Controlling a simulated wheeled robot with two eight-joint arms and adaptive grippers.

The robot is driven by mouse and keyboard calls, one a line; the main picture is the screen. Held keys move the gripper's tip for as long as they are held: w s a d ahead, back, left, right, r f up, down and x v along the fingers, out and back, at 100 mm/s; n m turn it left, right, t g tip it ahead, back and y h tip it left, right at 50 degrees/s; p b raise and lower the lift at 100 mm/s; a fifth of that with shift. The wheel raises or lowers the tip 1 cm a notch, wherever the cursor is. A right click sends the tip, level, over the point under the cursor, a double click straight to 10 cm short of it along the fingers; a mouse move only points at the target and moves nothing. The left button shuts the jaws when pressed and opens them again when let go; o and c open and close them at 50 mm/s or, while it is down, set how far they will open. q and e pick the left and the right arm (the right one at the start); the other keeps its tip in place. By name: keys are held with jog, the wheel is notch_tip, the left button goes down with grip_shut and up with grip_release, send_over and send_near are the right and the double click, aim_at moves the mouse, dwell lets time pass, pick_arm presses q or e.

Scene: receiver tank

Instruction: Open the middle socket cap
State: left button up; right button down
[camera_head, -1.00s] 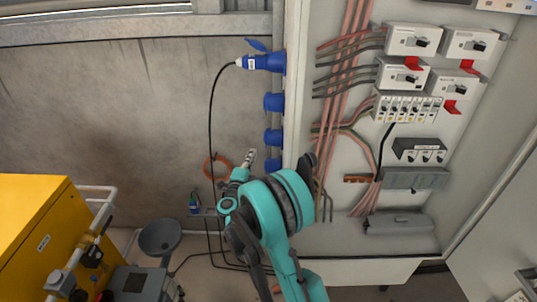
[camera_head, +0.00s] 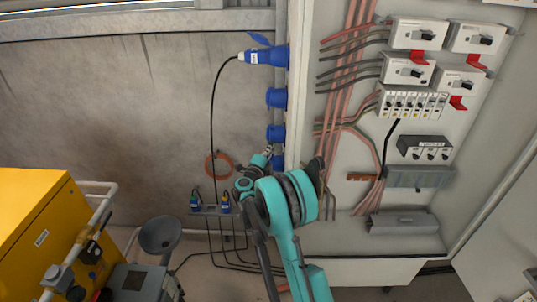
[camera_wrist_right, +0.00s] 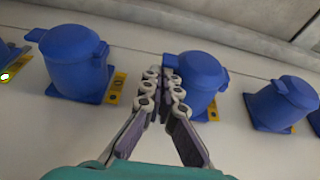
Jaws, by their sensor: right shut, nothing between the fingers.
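Blue sockets with caps run down the side wall of the cabinet in the head view. The middle one of the capped sockets (camera_head: 276,133) has its cap shut. My right gripper (camera_head: 269,149) is just below and left of it, partly hidden by its own arm. In the right wrist view, the right gripper (camera_wrist_right: 163,84) has its fingertips together and empty. They overlap the left edge of a capped blue socket (camera_wrist_right: 203,78); I cannot tell whether they touch it. My left gripper is not in view.
A cable plug sits in the top socket (camera_head: 265,57). Neighbouring capped sockets (camera_wrist_right: 72,62) (camera_wrist_right: 283,103) flank the gripper. The open cabinet (camera_head: 340,235) with breakers is on the right. A yellow machine (camera_head: 30,220) and a grey funnel (camera_head: 160,236) stand at lower left.

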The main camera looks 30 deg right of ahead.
jog(key=shift+w+a, duration=0.1)
dwell(0.4)
jog(key=w+a+r+m+y+p, duration=0.4)
jog(key=a+r+m+y+p, duration=0.1)
jog(key=m, duration=0.7)
jog(key=shift+a+r+y+p, duration=0.3)
jog(key=shift+a+r+p, duration=0.1)
jog(key=shift+a, duration=0.5)
jog(key=shift+w, duration=0.1)
jog(key=shift+a, duration=0.1)
